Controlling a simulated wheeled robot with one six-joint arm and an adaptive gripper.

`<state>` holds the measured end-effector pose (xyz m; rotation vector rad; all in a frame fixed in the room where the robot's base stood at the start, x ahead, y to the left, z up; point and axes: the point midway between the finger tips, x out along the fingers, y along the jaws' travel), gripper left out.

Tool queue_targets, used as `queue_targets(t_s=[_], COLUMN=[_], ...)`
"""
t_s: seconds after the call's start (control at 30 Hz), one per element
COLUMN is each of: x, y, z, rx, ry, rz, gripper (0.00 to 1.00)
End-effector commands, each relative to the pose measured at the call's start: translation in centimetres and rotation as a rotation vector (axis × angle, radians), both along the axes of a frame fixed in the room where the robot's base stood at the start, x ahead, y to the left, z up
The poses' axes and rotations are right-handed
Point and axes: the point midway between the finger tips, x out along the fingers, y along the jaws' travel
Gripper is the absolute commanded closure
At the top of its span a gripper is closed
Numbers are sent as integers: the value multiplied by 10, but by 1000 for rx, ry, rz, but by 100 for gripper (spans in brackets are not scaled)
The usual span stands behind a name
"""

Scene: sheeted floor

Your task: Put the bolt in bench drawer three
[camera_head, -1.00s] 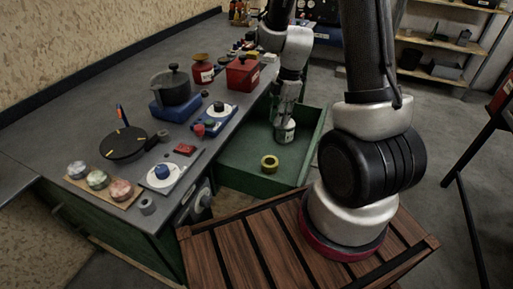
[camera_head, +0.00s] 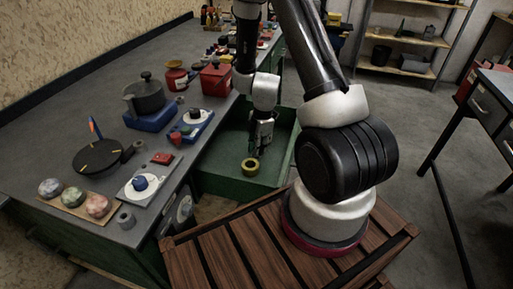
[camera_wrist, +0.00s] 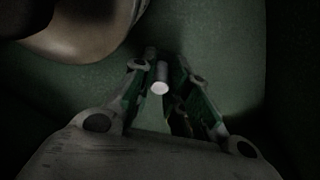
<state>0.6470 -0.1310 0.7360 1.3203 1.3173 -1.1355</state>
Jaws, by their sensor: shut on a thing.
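My gripper (camera_head: 262,140) reaches down into an open green drawer (camera_head: 238,185) at the side of the workbench. In the wrist view my gripper (camera_wrist: 158,78) is shut on a small grey cylinder with a pale round end, which looks like the bolt (camera_wrist: 160,86). The bolt is too small to make out in the head view. A yellow ring-shaped roll (camera_head: 250,166) lies on the drawer floor, in front of my gripper. A large rounded beige thing (camera_wrist: 75,22) fills the upper left of the wrist view, beside the fingers; I cannot tell what it is.
The workbench (camera_head: 60,150) carries a dark pot (camera_head: 145,94), a red box (camera_head: 216,78), a black pan (camera_head: 98,157) and a board with several patterned balls (camera_head: 74,200). Shelves (camera_head: 405,50) stand at the back right. Grey floor (camera_head: 385,105) is clear between them and the drawer.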

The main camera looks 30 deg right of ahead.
Motion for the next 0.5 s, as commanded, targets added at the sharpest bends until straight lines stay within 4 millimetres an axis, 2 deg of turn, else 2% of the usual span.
queue_targets(t_s=[0.3,0.33,0.4,0.43,0.5], x=[0,0,0,0,0], y=[0,0,0,0,0], z=[-2,-2,-2,-2,-2], rx=[0,0,0,0,0], ry=[0,-1,-1,-1,-1], rz=[-1,-1,0,0,0], gripper=[100,80,67,62,62])
